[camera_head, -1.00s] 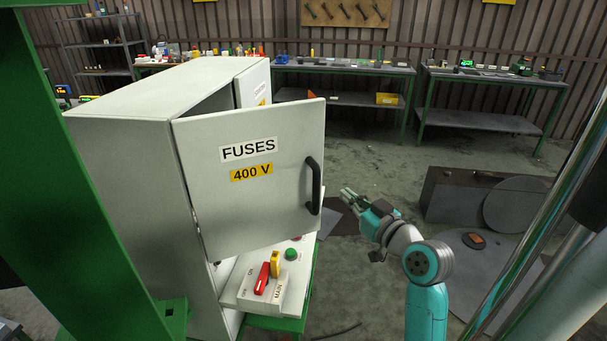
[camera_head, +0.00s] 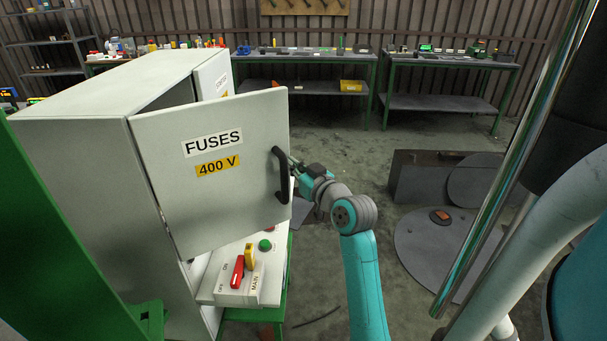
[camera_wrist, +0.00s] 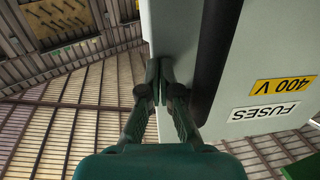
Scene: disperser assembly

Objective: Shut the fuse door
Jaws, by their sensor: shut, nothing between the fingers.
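The fuse door (camera_head: 212,205) is a light grey panel with a "FUSES" label and a yellow "400 V" label. It stands ajar, its right side swung out from the grey cabinet (camera_head: 85,165). A black bar handle (camera_head: 281,175) is near the door's free edge. My gripper (camera_head: 296,166) is at that edge, just right of the handle. In the wrist view my gripper (camera_wrist: 161,68) is shut and empty, its tips at the door's edge beside the black handle (camera_wrist: 214,55). I cannot tell whether they touch the door. The labels show upside down on the door (camera_wrist: 265,60) there.
Below the door is a sloped panel (camera_head: 215,290) with a red lever (camera_head: 238,271), a yellow lever (camera_head: 250,256) and a green button (camera_head: 265,245). A green post (camera_head: 60,240) stands at the left. A dark box (camera_head: 420,178) and round plates lie on the floor at right.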

